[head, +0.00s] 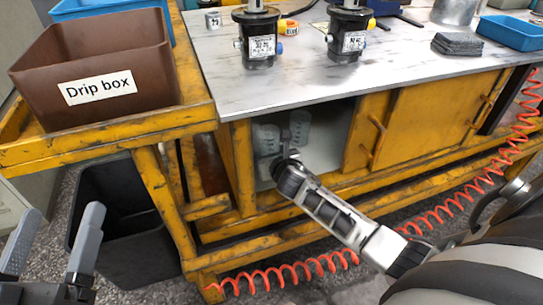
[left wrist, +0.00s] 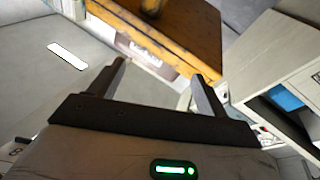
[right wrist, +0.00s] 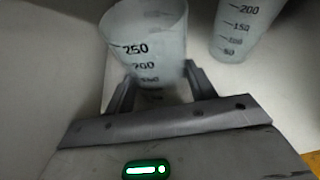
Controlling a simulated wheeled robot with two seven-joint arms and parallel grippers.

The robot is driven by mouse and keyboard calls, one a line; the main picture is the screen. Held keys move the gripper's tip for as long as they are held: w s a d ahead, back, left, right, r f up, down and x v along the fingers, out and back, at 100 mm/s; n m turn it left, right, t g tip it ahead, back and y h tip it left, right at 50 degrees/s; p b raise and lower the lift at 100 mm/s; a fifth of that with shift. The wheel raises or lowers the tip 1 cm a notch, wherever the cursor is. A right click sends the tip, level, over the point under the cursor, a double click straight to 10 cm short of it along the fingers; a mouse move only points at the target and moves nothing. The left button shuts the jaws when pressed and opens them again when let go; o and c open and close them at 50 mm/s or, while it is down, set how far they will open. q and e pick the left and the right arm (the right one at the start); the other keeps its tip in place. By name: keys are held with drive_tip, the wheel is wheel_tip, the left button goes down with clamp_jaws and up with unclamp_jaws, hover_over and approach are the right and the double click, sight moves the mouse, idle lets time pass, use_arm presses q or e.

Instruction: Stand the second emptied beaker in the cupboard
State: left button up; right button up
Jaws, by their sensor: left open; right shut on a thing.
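The cupboard (head: 336,134) under the workbench stands open at its left part. Two clear graduated beakers are inside. My right gripper (right wrist: 155,88) is shut on one beaker (right wrist: 150,35), which looks upright; in the head view this seems to be the left one (head: 266,137). The other beaker (right wrist: 245,25) stands apart to its right, and also shows in the head view (head: 301,123). I cannot tell whether the held beaker's base touches the cupboard floor. My left gripper (head: 50,245) is open and empty, outside at the lower left; its fingers also show in the left wrist view (left wrist: 160,80).
A yellow cupboard door (head: 435,115) is to the right of the opening. A brown drip box (head: 95,65) sits on the yellow side shelf, with a black bin (head: 110,215) below. Two black motors (head: 258,38) stand on the bench top (head: 290,88). A red coiled hose (head: 330,262) runs in front.

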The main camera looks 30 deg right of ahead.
use_arm(q)
drive_tip(key=shift+r, duration=0.15)
use_arm(e)
drive_tip(key=o, duration=1.6)
drive_tip(key=shift+f, duration=0.1)
drive_tip(key=shift+c, duration=0.2)
drive_tip(key=shift+r, duration=0.25)
drive_tip(key=p+v, duration=0.4)
drive_tip(key=v, duration=0.2)
drive_tip(key=shift+s+a+r, duration=0.1)
drive_tip(key=shift+s+r, duration=0.15)
drive_tip(key=shift+s, duration=0.05)
drive_tip(key=p+v, duration=0.1)
drive_tip(key=v, duration=0.3)
drive_tip(key=shift+s, duration=0.1)
use_arm(q)
wheel_tip(320, 180, down, 6)
drive_tip(key=s+n+g+y, duration=0.2)
drive_tip(key=g, duration=0.1)
drive_tip(key=shift+s+g+y+p, duration=0.15)
drive_tip(key=shift+g+y+p, duration=0.15)
drive_tip(key=shift+g, duration=0.1)
use_arm(e)
drive_tip(key=shift+s+a+r, duration=0.1)
drive_tip(key=shift+s+a, duration=0.05)
drive_tip(key=shift+s, duration=0.35)
use_arm(q)
drive_tip(key=shift+d, duration=0.1)
